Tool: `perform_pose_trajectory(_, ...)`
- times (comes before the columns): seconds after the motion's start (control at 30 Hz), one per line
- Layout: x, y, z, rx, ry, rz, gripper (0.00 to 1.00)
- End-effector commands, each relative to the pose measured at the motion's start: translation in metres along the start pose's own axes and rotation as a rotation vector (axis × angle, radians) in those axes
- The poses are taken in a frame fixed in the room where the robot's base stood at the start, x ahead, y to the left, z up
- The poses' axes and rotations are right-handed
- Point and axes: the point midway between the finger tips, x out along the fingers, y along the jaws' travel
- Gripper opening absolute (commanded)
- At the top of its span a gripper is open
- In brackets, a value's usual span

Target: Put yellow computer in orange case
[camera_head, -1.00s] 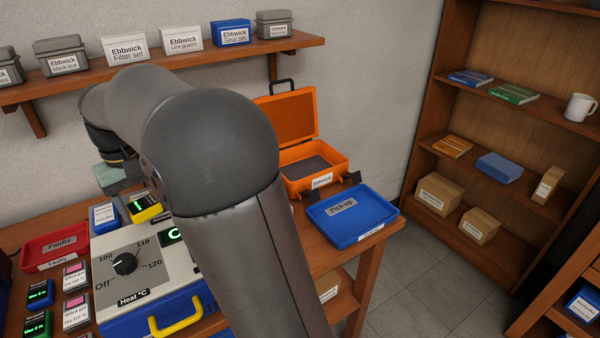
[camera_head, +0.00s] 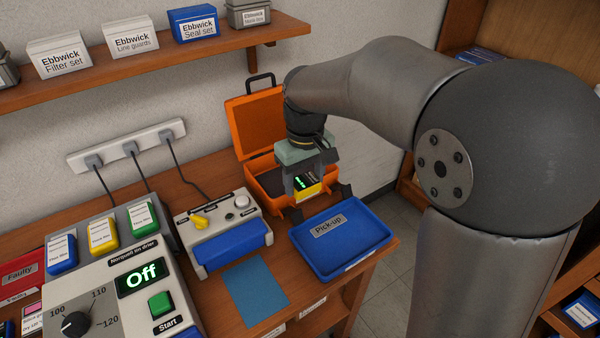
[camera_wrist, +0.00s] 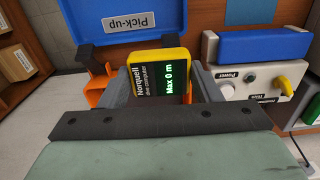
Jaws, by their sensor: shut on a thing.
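The yellow dive computer (camera_head: 308,186) has a black face with green digits. My gripper (camera_head: 302,190) is shut on it and holds it over the front part of the open orange case (camera_head: 242,143). In the wrist view the computer (camera_wrist: 160,78) sits between my fingers, its screen reading "Max 0 m". The case lid stands up at the back with a black handle. My gripper hides part of the case's inside, so I cannot tell whether the computer touches it. A bit of orange case (camera_wrist: 97,92) shows at the left in the wrist view.
A blue Pick-up tray (camera_head: 340,238) lies in front of the case. A grey-white unit (camera_head: 215,225) with a blue bar stands to the left, beside a blue mat (camera_head: 255,290). The dryer (camera_head: 130,285) is farther left. A shelf with boxes hangs above.

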Motion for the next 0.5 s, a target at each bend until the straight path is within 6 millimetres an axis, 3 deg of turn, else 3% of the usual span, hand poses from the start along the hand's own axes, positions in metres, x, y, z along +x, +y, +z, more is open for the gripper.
perform_pose_trajectory(0.1,0.007,0.001,-0.013,-0.02,-0.004,-0.001,0.33)
perform_pose_trajectory(0.37,0.035,0.031,-0.07,-0.017,-0.004,0.0,0.33)
perform_pose_trajectory(0.5,0.061,0.043,-0.093,-0.016,-0.006,-0.001,0.33)
